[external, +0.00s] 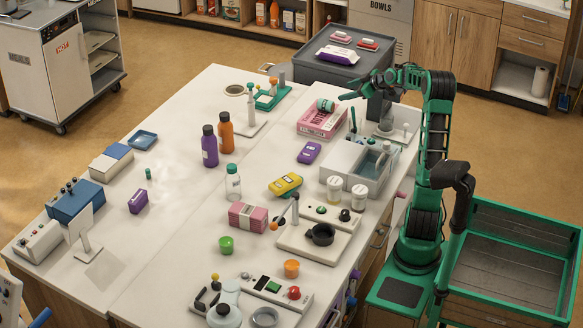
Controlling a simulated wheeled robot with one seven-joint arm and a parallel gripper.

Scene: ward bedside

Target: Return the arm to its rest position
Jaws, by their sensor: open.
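My green and black arm rises from its base at the right of the table and bends over at the top, reaching left over the table's far right part. My gripper (352,94) is small in the external view. It is open, and no object shows between its fingers. It is above and just right of a pink box (322,123) with a green-and-dark cylindrical item (325,105) on top. I cannot tell the exact gap between the fingers and these things.
The white table (185,200) is crowded with bottles, boxes and instruments. A grey cart (340,68) stands behind the gripper. A green-framed bin (515,255) is right of my base. Open floor lies beyond the table.

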